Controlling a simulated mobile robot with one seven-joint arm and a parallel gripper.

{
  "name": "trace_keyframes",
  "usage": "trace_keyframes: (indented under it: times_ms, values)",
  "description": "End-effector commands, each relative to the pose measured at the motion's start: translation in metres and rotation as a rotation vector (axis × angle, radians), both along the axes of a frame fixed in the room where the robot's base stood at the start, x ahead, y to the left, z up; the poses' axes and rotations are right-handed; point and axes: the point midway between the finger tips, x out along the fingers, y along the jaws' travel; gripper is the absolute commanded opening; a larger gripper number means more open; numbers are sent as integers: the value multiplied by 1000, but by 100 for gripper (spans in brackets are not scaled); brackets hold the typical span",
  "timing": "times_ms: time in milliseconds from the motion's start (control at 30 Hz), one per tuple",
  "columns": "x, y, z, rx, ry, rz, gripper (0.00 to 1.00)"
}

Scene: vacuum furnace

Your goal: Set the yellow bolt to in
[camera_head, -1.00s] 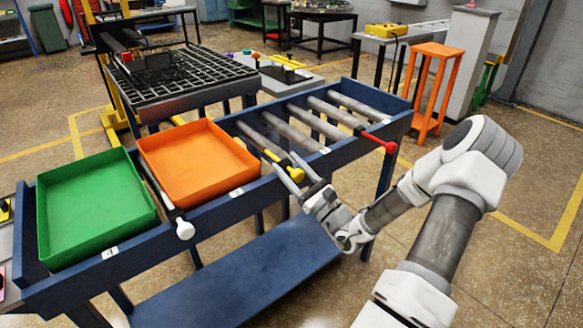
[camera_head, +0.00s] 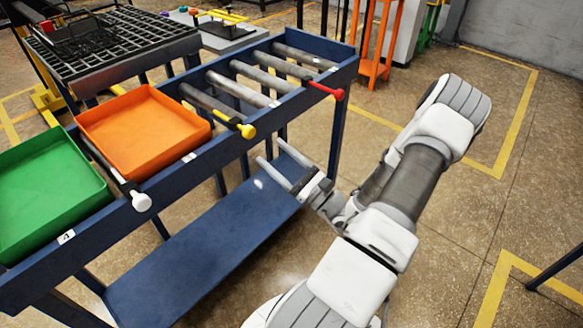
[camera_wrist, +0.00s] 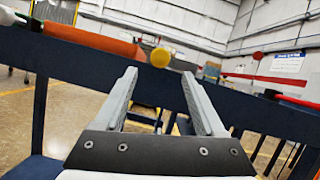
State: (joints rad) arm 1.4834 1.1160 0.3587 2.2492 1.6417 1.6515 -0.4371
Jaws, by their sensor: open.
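The yellow bolt (camera_head: 247,131) is a rod with a round yellow knob that sticks out past the front rail of the blue roller table (camera_head: 300,98), right of the orange tray. In the wrist view the yellow knob (camera_wrist: 160,57) shows just above and between my fingertips, in front of the blue rail. My gripper (camera_head: 269,161) is open and empty, in front of the rail and lower than the knob in the head view. The fingers look apart from the knob. How far the bolt's far end reaches is hidden by the rail.
A red-knobbed bolt (camera_head: 326,90) sticks out to the right and a white-knobbed bolt (camera_head: 140,200) to the left. An orange tray (camera_head: 143,170) and a green tray (camera_head: 40,235) sit on the table. A blue lower shelf (camera_head: 200,255) lies beneath. Open floor lies to the right.

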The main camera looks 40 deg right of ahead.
Motion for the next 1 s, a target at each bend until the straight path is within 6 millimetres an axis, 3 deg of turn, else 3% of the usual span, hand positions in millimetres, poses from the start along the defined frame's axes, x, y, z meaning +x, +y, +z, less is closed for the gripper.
trace_keyframes:
  times_ms: [100, 333, 1000]
  values:
    - [-22, -4, -10, 1, 2, -3, 72]
    - [-45, -8, -19, -2, 1, -2, 72]
    - [-47, -7, -19, -5, 1, 6, 72]
